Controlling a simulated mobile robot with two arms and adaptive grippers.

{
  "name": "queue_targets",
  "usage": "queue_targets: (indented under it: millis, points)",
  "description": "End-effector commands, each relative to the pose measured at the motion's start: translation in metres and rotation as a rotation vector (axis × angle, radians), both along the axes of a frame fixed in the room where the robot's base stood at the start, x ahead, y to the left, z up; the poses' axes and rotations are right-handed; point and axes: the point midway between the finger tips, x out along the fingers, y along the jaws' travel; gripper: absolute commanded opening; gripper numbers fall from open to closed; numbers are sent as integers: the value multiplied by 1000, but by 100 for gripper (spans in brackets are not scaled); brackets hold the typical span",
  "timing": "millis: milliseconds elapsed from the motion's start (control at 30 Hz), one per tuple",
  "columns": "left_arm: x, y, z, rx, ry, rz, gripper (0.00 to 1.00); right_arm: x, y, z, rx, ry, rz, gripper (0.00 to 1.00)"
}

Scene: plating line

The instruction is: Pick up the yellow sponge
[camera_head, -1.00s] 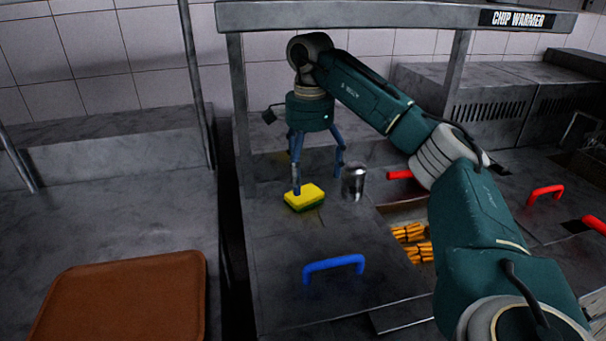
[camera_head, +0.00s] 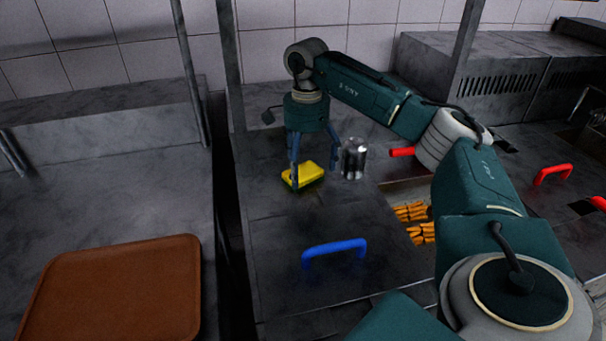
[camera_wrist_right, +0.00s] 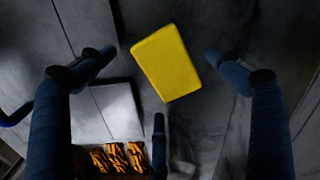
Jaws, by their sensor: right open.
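The yellow sponge (camera_head: 303,174) with a green underside lies flat on the grey metal counter, behind the blue handle. My right gripper (camera_head: 313,172) points down over it, open, with one finger in front of the sponge and the other beyond its right end. In the right wrist view the sponge (camera_wrist_right: 166,63) lies between the spread fingers of the right gripper (camera_wrist_right: 160,65), apart from both. Whether the fingertips touch the counter is hard to tell. My left gripper is not in view.
A shiny metal can (camera_head: 354,158) stands just right of the gripper. A blue handle (camera_head: 335,250) is in front, red handles (camera_head: 552,173) to the right. An open bin holds orange chips (camera_head: 412,212). A brown tray (camera_head: 112,290) lies at left, across a dark gap.

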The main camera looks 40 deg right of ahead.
Motion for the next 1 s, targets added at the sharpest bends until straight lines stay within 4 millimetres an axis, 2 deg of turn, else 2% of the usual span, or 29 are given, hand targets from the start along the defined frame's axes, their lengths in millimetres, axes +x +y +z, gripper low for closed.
queue_targets:
  millis: [167, 400, 433, 533, 700, 767, 1000]
  points:
    - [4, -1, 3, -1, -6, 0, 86, 0, 0, -19, 0, 0, 0, 91]
    - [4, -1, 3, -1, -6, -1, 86, 0, 0, -22, -1, 0, 0, 91]
    - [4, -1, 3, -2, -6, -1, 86, -1, 0, -22, -1, 0, 0, 88]
    - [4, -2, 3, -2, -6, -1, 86, 0, 0, -23, -2, 0, 0, 69]
    - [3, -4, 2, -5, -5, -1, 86, -1, -2, -24, -6, 3, -1, 48]
    - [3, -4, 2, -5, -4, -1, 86, -1, -2, -25, -7, 4, -2, 45]
    - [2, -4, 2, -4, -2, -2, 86, -2, -3, -27, -8, 8, -3, 44]
